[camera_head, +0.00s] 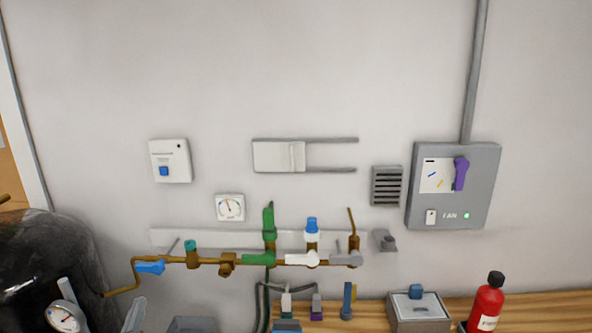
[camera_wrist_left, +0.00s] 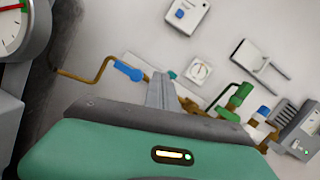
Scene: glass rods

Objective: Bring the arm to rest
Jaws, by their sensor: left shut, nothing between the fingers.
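My left gripper (camera_head: 135,314) shows at the bottom left of the head view, cut off by the lower edge. In the left wrist view its grey fingers (camera_wrist_left: 160,91) are together with nothing between them, above its green housing. They are in front of the wall, below the brass pipe line (camera_head: 205,261) with its blue lever (camera_head: 150,267). From these views I cannot tell the gap between fingers and pipe. My right gripper does not show.
A dark tank (camera_head: 45,250) with a round gauge (camera_head: 65,318) stands at the left. A wooden bench (camera_head: 545,308) along the wall carries a grey box (camera_head: 420,312) and a red extinguisher (camera_head: 486,303). A grey panel (camera_head: 455,185) hangs at the right.

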